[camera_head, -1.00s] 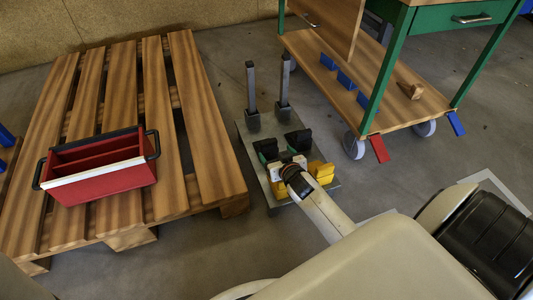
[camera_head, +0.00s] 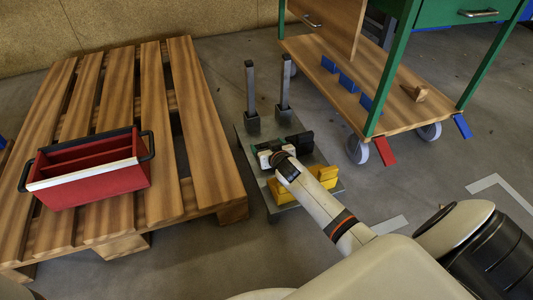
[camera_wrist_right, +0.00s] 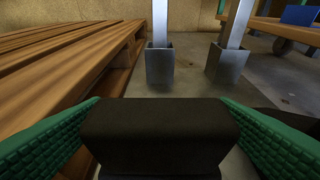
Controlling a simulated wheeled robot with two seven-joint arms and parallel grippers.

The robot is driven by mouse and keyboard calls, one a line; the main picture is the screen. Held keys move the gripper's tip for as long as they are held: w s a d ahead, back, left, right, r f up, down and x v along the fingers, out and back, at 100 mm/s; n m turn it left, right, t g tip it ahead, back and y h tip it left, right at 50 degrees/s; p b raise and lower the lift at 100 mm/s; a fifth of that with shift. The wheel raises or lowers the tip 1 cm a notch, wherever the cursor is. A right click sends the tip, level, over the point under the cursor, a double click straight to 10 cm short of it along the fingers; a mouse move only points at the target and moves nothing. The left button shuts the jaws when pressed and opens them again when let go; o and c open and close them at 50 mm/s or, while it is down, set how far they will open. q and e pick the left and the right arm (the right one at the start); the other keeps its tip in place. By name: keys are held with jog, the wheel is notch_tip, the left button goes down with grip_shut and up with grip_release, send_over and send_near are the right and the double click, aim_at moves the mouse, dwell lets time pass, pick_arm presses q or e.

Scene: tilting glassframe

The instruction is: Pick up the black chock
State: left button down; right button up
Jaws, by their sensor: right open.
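A black chock (camera_wrist_right: 160,130) fills the lower middle of the right wrist view, its dark top bar lying between the two green-padded fingers of my right gripper (camera_wrist_right: 160,140). The fingers are open, one on each side of it; whether they touch it cannot be told. In the head view my right gripper (camera_head: 270,150) reaches down over the rack's left part, and its hand hides most of this chock. Another black chock (camera_head: 303,140) sits just right of the hand; a dark shape at the wrist view's right edge may be it. My left gripper is out of view.
The chocks stand on a grey metal plate (camera_head: 243,142) with two upright posts (camera_head: 250,90). Yellow chocks (camera_head: 282,191) sit at its front. A wooden pallet (camera_head: 205,150) with a red toolbox (camera_head: 95,180) is left; a green-framed wheeled cart (camera_head: 375,118) is right.

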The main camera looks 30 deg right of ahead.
jog(key=c, duration=1.1)
jog(key=shift+c, duration=1.1)
jog(key=shift+r, duration=0.15)
